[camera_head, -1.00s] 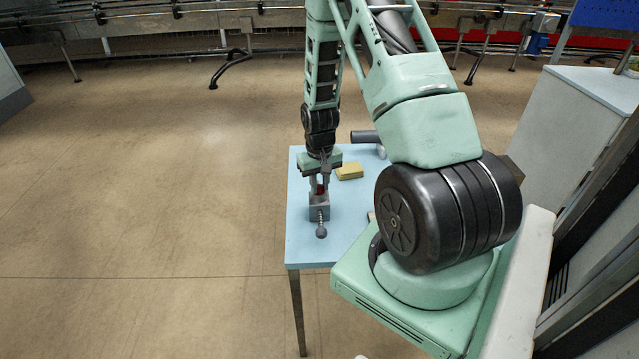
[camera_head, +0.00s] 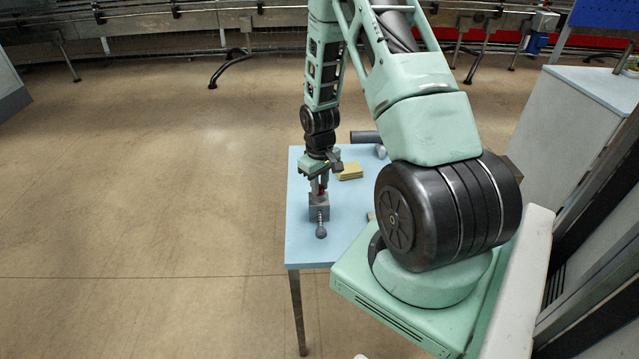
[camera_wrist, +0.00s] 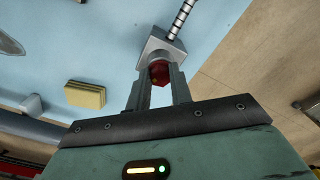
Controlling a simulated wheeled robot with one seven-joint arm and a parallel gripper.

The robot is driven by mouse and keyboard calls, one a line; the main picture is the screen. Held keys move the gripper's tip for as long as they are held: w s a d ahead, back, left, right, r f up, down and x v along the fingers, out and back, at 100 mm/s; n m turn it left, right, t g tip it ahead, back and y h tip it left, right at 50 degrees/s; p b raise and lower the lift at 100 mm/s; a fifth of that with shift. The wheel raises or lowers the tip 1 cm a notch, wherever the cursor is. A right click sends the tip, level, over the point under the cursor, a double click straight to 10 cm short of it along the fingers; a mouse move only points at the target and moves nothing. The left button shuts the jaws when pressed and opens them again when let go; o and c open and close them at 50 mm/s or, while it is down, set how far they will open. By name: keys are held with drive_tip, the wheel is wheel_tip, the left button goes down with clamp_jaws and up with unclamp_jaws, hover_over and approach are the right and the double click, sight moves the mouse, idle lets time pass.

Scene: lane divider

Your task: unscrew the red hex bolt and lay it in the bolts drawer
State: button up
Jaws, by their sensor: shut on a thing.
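The red hex bolt (camera_wrist: 159,71) shows in the wrist view between my gripper's two fingertips, at the grey block (camera_wrist: 165,47). My gripper (camera_wrist: 158,82) is shut on the bolt. In the head view my gripper (camera_head: 320,190) points down at the grey block (camera_head: 319,211), and only a little red of the bolt (camera_head: 323,193) shows between the fingers. How far the bolt sits in the block is hidden. I see no drawer that I can make out as the bolts drawer.
A yellow block (camera_head: 350,171) and a dark cylinder (camera_head: 365,137) lie behind to the right. The table's left front part is bare.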

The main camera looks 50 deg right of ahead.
drive_tip(key=shift+s+n, duration=0.1)
drive_tip(key=shift+n, duration=0.5)
drive_tip(key=shift+d+n+p, duration=0.1)
drive_tip(key=shift+n+p, duration=0.5)
drive_tip(key=shift+n, duration=1.1)
drive_tip(key=o, duration=0.5)
drive_tip(key=shift+m, duration=0.9)
